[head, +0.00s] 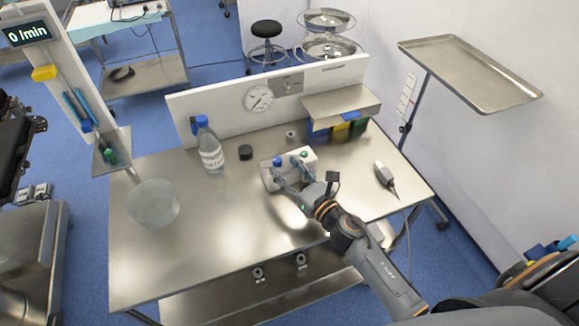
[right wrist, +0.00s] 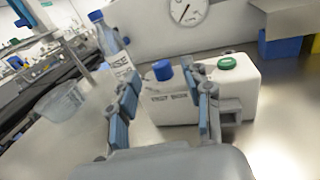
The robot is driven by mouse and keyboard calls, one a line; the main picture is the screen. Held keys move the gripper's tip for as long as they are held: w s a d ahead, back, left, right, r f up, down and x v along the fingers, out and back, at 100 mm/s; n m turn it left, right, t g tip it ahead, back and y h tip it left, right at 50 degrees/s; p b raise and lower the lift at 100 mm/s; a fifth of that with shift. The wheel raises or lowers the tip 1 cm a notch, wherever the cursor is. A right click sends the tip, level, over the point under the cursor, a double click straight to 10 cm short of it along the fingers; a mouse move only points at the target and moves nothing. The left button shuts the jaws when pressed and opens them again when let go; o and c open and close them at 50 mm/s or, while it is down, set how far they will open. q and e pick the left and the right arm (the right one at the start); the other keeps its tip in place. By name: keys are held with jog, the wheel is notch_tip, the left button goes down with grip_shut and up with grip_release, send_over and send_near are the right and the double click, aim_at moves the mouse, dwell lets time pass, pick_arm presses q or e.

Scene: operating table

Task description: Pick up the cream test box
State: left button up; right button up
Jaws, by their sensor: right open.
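The cream test box (right wrist: 172,104) has a blue cap and dark lettering on its front in the right wrist view. A pale part with a green cap (right wrist: 228,63) sits close behind it to the right; I cannot tell whether they are joined. In the head view the box (head: 268,176) stands on the steel table, partly hidden by my right gripper (head: 289,175). My right gripper is open, with its blue-padded fingers (right wrist: 166,108) spread to either side of the box's front. I cannot tell whether they touch it. My left gripper is not in view.
A clear bottle with a blue cap (head: 210,148), a dark round lid (head: 245,152) and a clear bowl (head: 153,204) stand to the left on the table (head: 215,240). A panel with a gauge (head: 258,98) rises behind. A corded handheld tool (head: 385,176) lies at right.

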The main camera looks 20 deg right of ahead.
aim_at(280, 162)
jog(key=p+x, duration=0.1)
jog(key=x, duration=0.4)
jog(key=shift+f, duration=0.15)
jog(key=shift+s, duration=0.1)
jog(key=shift+c, duration=0.2)
grip_shut()
